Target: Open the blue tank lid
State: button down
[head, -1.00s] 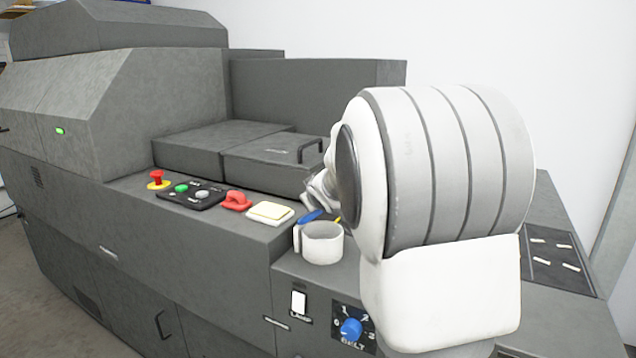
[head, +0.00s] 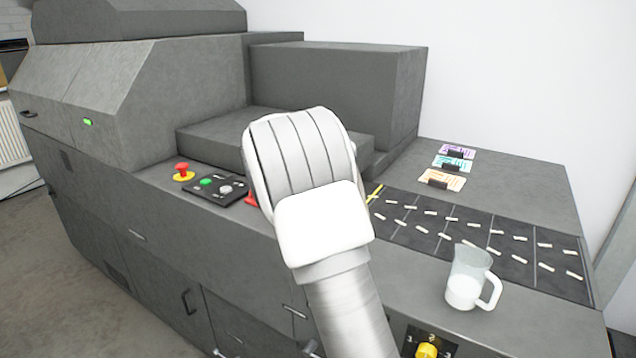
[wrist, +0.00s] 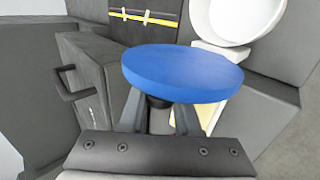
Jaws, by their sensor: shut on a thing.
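A blue round lid (wrist: 182,72) shows large in the wrist view, tilted across the front of my gripper (wrist: 160,118). My gripper is shut on a dark knob or stem under the lid, between its two fingers. A white round vessel (wrist: 235,15), seen in part, is behind the lid at the upper right. I cannot tell whether the lid touches it. In the head view my arm hides the gripper, the lid and the vessel.
A grey block with a handle (wrist: 75,85) is at the left in the wrist view. In the head view, a clear jug (head: 468,275) stands right of my arm, before a black mat (head: 500,248). A red emergency button (head: 183,168) and a black button panel (head: 215,186) are left.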

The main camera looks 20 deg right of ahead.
jog(key=shift+w+a+f+n+g+h+p, duration=0.25)
jog(key=shift+w+f+n+g+h+p, duration=0.25)
jog(key=shift+p, duration=0.65)
jog(key=shift+s+r, duration=0.1)
jog(key=c, duration=0.6)
grip_release()
jog(key=shift+r, duration=0.1)
jog(key=v, duration=1.7)
jog(key=shift+a, duration=0.15)
jog(key=shift+r, duration=0.1)
